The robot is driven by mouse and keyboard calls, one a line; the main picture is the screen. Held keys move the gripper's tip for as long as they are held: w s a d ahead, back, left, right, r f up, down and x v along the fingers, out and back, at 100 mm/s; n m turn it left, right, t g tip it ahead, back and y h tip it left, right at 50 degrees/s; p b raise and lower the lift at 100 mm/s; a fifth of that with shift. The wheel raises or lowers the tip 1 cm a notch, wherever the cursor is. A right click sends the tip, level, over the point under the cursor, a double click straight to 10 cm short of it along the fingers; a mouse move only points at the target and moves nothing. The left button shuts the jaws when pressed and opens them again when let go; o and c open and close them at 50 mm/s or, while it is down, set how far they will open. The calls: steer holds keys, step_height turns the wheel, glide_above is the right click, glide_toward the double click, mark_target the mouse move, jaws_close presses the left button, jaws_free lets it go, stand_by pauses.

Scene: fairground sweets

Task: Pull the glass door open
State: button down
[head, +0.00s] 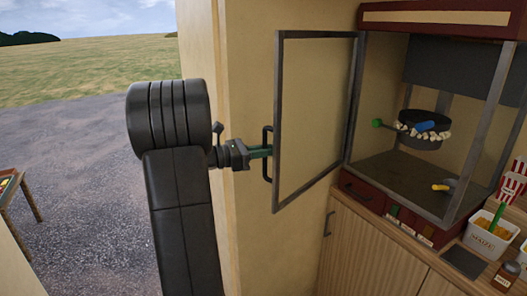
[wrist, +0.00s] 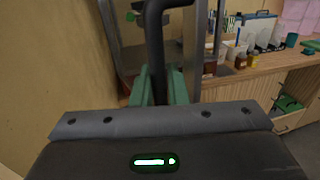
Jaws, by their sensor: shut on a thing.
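The glass door (head: 278,120) of the popcorn machine stands swung out wide from the cabinet (head: 357,105), its grey frame hinged on the cabinet's near left post. A dark bar handle (head: 266,140) sits on the door's free edge. My gripper (head: 267,151) has its green fingers shut on the handle. In the wrist view the handle (wrist: 154,45) rises between the green fingers (wrist: 158,92). The exact contact is partly hidden by the fingers.
A beige wall (head: 240,70) stands close behind my gripper and the door. Inside the machine hangs a dark kettle (head: 425,118) with popcorn. A wooden counter (head: 380,250) carries the machine, a white tub (head: 485,240) and striped popcorn boxes (head: 512,185).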

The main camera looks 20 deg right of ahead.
steer(key=shift+w, duration=0.1)
stand_by(0.3)
steer(key=c, duration=1.5)
jaws_free()
steer(key=shift+d, duration=0.15)
steer(key=shift+c, duration=0.2)
steer(key=a+b, duration=0.2)
steer(key=a, duration=1.2)
steer(key=shift+b, duration=0.4)
steer(key=d+p, duration=0.3)
steer(key=d, duration=1.1)
